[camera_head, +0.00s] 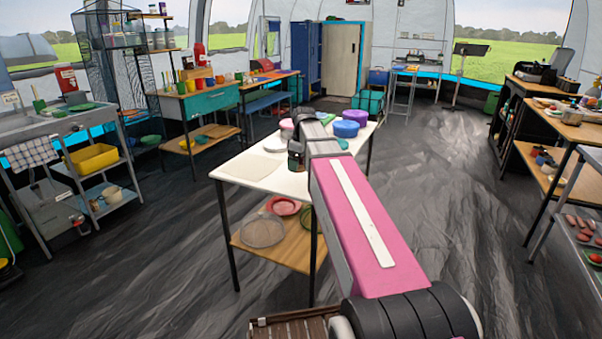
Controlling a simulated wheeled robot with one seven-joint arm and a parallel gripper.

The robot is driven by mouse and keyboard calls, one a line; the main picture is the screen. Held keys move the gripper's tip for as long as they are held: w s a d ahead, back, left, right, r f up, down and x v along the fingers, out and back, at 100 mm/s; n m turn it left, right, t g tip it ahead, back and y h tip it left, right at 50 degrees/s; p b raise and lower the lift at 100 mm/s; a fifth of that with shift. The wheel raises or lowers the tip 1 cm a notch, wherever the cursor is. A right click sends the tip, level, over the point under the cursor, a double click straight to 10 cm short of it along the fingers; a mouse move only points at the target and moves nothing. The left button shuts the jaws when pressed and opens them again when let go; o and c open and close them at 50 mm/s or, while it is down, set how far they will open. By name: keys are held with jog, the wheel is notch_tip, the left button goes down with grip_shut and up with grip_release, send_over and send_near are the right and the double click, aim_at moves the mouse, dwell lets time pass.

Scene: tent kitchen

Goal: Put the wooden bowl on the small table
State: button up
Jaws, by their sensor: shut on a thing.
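I cannot make out the wooden bowl in this view. A white-topped table (245,167) with dark legs and a lower wooden shelf stands in the middle; I cannot tell whether it is the small table. A smaller light-topped table also stands at the far back (405,69). My pink arm reaches forward over the right part of the white-topped table. Its far end is dark and small in the picture. I cannot make out my gripper's fingers or anything held in them.
A blue tub (345,129) and a purple tub (354,116) stand on the white table's far end. Its left near top is mostly clear. A round mesh sieve (262,230) lies on its lower shelf. Shelves line the right; open floor (440,160) lies between.

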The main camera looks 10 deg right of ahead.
aim_at(301, 171)
jog(key=shift+w+d+f, duration=0.3)
jog(key=shift+d+f, duration=0.1)
jog(key=shift+d, duration=0.1)
jog(key=shift+f, duration=2)
jog(key=o, duration=0.7)
jog(key=shift+f, duration=0.1)
jog(key=r, duration=0.8)
jog(key=s+d+r, duration=0.1)
jog(key=r, duration=0.3)
jog(key=shift+d+r, duration=0.1)
